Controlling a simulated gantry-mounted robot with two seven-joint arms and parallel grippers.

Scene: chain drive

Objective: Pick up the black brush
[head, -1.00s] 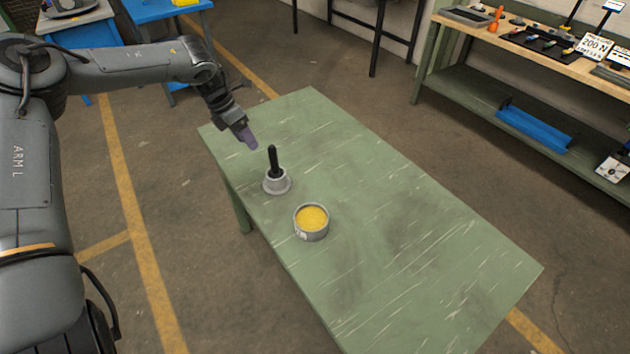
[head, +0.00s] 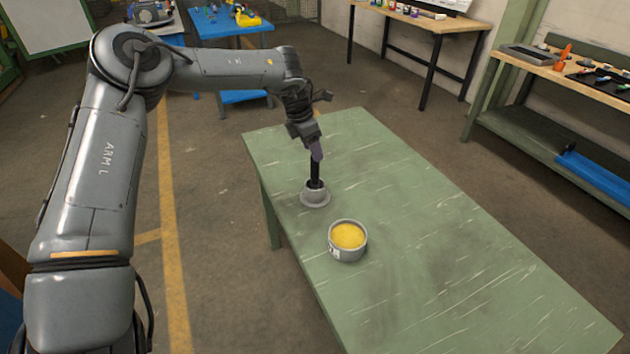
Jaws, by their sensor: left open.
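The black brush (head: 315,171) stands upright, its handle rising from a small grey holder (head: 315,199) with a flanged base on the green table. The lower end of the brush is hidden inside the holder. My right gripper is not in view.
A round grey tin of yellow grease-like stuff (head: 348,237) stands close to the holder, nearer the camera. The rest of the green table (head: 440,260) is clear. A workbench (head: 560,75) with tools stands at the right, a blue table (head: 225,25) behind.

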